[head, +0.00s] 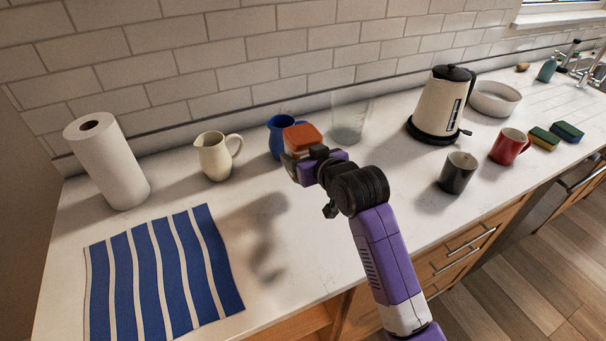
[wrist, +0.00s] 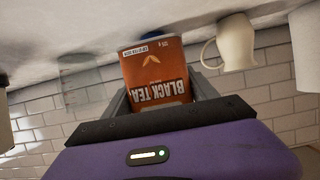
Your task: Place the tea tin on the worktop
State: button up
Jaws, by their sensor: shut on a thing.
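The tea tin (head: 302,136) is orange-brown and boxy, and its label reads "BLACK TEA" in the wrist view (wrist: 155,75). My gripper (head: 296,158) is shut on it and holds it above the worktop (head: 300,235). In the wrist view the label is upside down between the two grey fingers. A shadow of my arm and the tin falls on the worktop to the left. In the head view my gripper hides the lower part of the tin.
A blue jug (head: 277,136) stands just behind the tin, with a clear glass (head: 348,122) to its right. A cream jug (head: 213,157), paper roll (head: 105,165) and striped cloth (head: 160,270) are at left. A kettle (head: 440,105) and dark mug (head: 457,174) stand right. The front middle is bare.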

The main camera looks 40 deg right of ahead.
jog(key=shift+f, duration=3.2)
jog(key=shift+f, duration=0.1)
jog(key=o, duration=1.7)
jog(key=shift+f, duration=0.1)
jog(key=shift+c, duration=0.2)
jog(key=shift+s+r, duration=0.1)
jog(key=shift+r, duration=0.1)
jog(key=v, duration=1.2)
jog(key=shift+b, duration=0.45)
jog(key=shift+a+f, duration=0.15)
jog(key=shift+f, duration=0.05)
